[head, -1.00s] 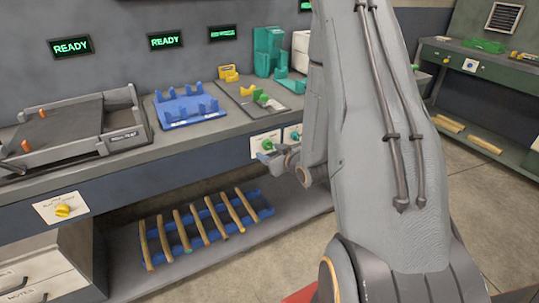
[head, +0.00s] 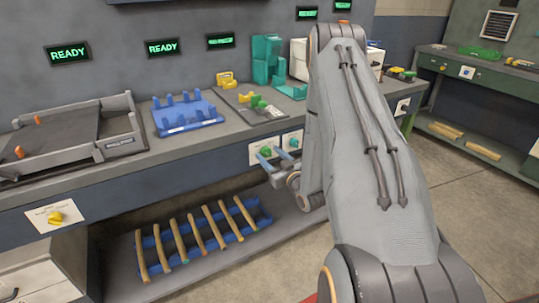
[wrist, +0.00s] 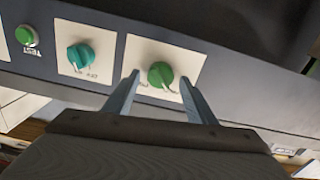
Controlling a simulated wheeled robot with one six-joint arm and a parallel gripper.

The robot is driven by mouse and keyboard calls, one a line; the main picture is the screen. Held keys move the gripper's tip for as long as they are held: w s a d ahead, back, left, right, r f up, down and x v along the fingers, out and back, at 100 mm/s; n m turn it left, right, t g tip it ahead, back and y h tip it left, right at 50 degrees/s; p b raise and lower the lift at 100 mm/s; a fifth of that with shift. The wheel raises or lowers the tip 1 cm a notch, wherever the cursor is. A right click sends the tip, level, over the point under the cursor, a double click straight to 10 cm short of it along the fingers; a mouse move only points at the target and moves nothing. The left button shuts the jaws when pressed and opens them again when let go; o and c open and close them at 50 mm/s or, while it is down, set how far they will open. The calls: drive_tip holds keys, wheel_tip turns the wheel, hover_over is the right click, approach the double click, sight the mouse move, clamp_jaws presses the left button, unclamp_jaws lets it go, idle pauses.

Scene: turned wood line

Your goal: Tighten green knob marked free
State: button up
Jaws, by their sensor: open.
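A round green knob (wrist: 160,75) sits on a white plate on the bench's front face in the wrist view. Its plate has small markings that I cannot read. It also shows in the head view (head: 265,152). My gripper (wrist: 160,79) is open, with one finger on each side of the green knob in the wrist view. Whether the fingers touch it or reach past its face, I cannot tell. In the head view my gripper (head: 271,160) points at the plate from the front.
A teal knob (wrist: 80,56) on its own plate is close to the left in the wrist view, with a green button (wrist: 26,36) beyond it. The bench top (head: 190,146) overhangs above. A blue rack (head: 160,238) of wooden rods lies on the low shelf.

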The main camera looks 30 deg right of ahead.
drive_tip(key=shift+w, duration=0.4)
drive_tip(key=c, duration=1)
drive_tip(key=shift+c, duration=0.2)
